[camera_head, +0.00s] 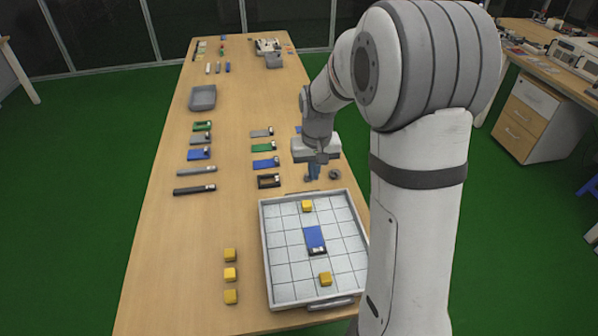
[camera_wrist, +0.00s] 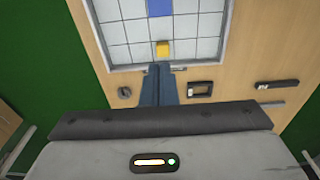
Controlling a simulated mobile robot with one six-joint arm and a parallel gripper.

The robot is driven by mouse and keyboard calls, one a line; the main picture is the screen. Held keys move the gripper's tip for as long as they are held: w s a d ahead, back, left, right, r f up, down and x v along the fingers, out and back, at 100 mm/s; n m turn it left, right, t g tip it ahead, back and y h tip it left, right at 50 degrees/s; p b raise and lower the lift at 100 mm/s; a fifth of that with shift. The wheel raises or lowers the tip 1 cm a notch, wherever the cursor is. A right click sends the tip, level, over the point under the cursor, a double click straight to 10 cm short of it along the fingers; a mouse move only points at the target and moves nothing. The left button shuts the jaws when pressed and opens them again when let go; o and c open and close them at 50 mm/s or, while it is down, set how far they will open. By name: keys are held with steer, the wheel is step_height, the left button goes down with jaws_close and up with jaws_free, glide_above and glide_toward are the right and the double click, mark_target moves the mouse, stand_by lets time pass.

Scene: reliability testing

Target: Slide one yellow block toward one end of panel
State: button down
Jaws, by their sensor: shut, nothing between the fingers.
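A white gridded tray (camera_head: 264,245) stands on the near part of the table. A blue panel (camera_head: 315,237) with a dark end lies near its middle; part of it shows in the wrist view (camera_wrist: 160,8). One yellow block (camera_head: 307,206) sits near the tray's far edge, also in the wrist view (camera_wrist: 162,49). Another yellow block (camera_head: 325,279) sits on the near side of the panel. My gripper (camera_head: 313,177) is just beyond the tray's far edge, pointing down, its blue fingers together and empty. In the wrist view the fingertips (camera_wrist: 159,67) appear close below the far block.
Several loose yellow blocks (camera_head: 230,274) stand left of the tray. A black frame part (camera_head: 269,181) and a dark ring (camera_head: 335,174) lie beside my gripper. Rows of coloured panels and a grey bin (camera_head: 203,98) lie farther back.

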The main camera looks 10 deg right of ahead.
steer(key=p, duration=0.2)
glide_above(305, 196)
steer(key=s, duration=0.1)
step_height(305, 196, down, 9)
steer(key=shift+g, duration=0.4)
steer(key=f+p, duration=0.1)
steer(key=f, duration=0.8)
steer(key=shift+s+a+f+p, duration=0.2)
steer(key=shift+f+p, duration=0.1)
steer(key=shift+p, duration=0.1)
steer(key=shift+f, duration=0.1)
steer(key=shift+s+d+f, duration=0.1)
steer(key=shift+s, duration=0.05)
steer(key=s+b, duration=0.2)
steer(key=s, duration=0.2)
steer(key=shift+s, duration=0.3)
steer(key=shift+s+b, duration=0.3)
steer(key=shift+s, duration=0.1)
steer(key=shift+a, duration=0.2)
steer(key=shift+d, duration=0.1)
